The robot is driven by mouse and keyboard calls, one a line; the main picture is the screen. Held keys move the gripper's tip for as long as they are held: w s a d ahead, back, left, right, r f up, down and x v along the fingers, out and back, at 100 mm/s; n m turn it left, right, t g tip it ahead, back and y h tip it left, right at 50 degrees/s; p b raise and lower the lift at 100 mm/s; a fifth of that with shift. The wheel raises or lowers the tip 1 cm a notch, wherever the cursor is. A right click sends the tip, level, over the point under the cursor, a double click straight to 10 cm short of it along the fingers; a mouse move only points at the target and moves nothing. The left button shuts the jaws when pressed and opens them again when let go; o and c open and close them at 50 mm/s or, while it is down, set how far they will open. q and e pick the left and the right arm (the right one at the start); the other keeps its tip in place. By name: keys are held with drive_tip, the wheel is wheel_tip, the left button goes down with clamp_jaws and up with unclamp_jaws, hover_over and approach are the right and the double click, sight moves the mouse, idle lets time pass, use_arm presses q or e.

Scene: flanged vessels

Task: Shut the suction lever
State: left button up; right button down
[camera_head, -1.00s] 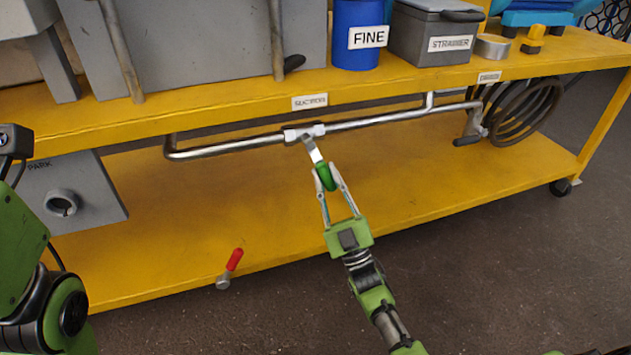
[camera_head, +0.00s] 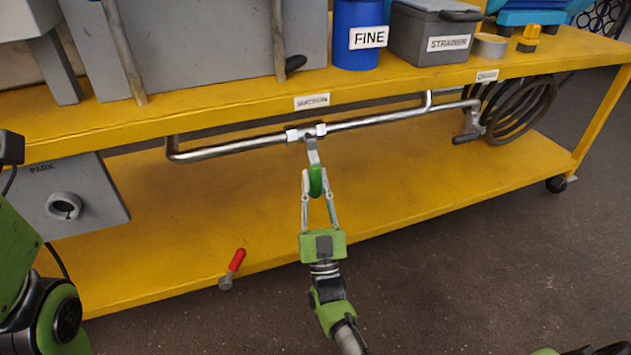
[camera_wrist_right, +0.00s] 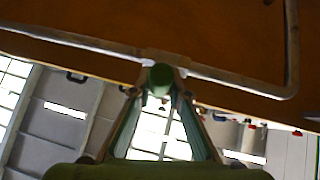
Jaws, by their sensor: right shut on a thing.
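The suction lever has a green grip (camera_head: 315,180) on a metal arm, joined to a valve on the steel pipe (camera_head: 232,146) under the label reading SUCTION (camera_head: 312,101). The lever points toward me, roughly square to the pipe. My right gripper (camera_head: 316,188) is shut on the green grip. The right wrist view shows the round end of the green grip (camera_wrist_right: 161,77) between the two fingers. My left gripper is not in view; only part of my left arm shows at the left edge.
A red-handled lever (camera_head: 236,262) is at the lower shelf's front edge. A grey PARK box (camera_head: 85,205) with a round socket is at left. Coiled hose (camera_head: 535,105) hangs at right. The upper shelf carries a blue FINE container (camera_head: 355,20) and a grey STRAINER box (camera_head: 432,40).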

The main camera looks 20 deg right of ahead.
sight(315, 165)
drive_tip(key=shift+f, duration=0.1)
drive_tip(key=c, duration=1.9)
unclamp_jaws()
wheel_tip(315, 165, up, 10)
drive_tip(key=shift+r, duration=0.1)
